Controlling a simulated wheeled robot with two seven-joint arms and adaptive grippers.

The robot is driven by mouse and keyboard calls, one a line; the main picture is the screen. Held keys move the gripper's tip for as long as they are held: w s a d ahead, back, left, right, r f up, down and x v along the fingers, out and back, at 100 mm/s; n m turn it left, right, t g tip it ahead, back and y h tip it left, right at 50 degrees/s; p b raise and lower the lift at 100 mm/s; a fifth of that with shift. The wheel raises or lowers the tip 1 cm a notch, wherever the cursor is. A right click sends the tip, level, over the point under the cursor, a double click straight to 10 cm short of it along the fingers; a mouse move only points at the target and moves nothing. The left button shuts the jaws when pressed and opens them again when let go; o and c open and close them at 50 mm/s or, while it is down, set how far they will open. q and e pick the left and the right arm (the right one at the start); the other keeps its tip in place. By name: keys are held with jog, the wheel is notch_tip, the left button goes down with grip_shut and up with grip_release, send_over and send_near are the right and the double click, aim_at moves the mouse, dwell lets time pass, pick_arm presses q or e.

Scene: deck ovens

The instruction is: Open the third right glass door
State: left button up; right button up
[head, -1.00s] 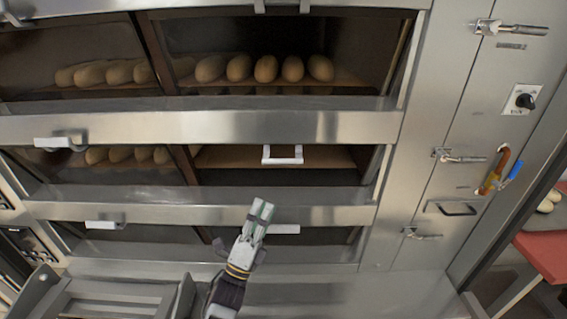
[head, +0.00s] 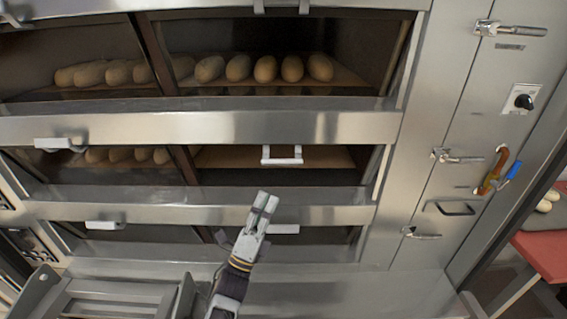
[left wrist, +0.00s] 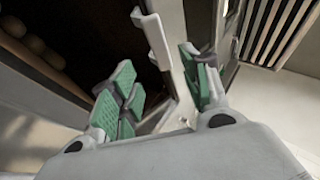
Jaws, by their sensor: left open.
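The right glass doors of the oven show in the head view. A middle right door (head: 340,163) has a white bar handle (head: 282,161). A lower right door (head: 325,236) has a similar handle (head: 285,229), partly hidden behind my gripper. My left gripper (head: 266,201) is open and empty, in front of the steel strip between these doors. In the left wrist view a white handle (left wrist: 153,37) reaches in between the open green-padded fingers of my left gripper (left wrist: 160,85), not gripped. I cannot tell which door it belongs to. My right gripper is not in view.
The upper deck holds several loaves (head: 265,68) behind glass. A steel side panel (head: 455,120) at the right carries latches and a knob (head: 524,101). A red table (head: 545,250) stands at the far right. A slatted steel piece (head: 110,300) is low at the left.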

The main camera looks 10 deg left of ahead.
aim_at(284, 163)
pick_arm(q)
jog(key=shift+p+x, duration=1.35)
jog(key=shift+x, duration=4.5)
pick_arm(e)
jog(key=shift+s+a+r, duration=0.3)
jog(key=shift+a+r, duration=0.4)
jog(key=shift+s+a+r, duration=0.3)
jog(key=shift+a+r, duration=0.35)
pick_arm(q)
jog(key=shift+c, duration=0.4)
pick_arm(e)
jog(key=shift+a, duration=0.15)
pick_arm(q)
grip_shut()
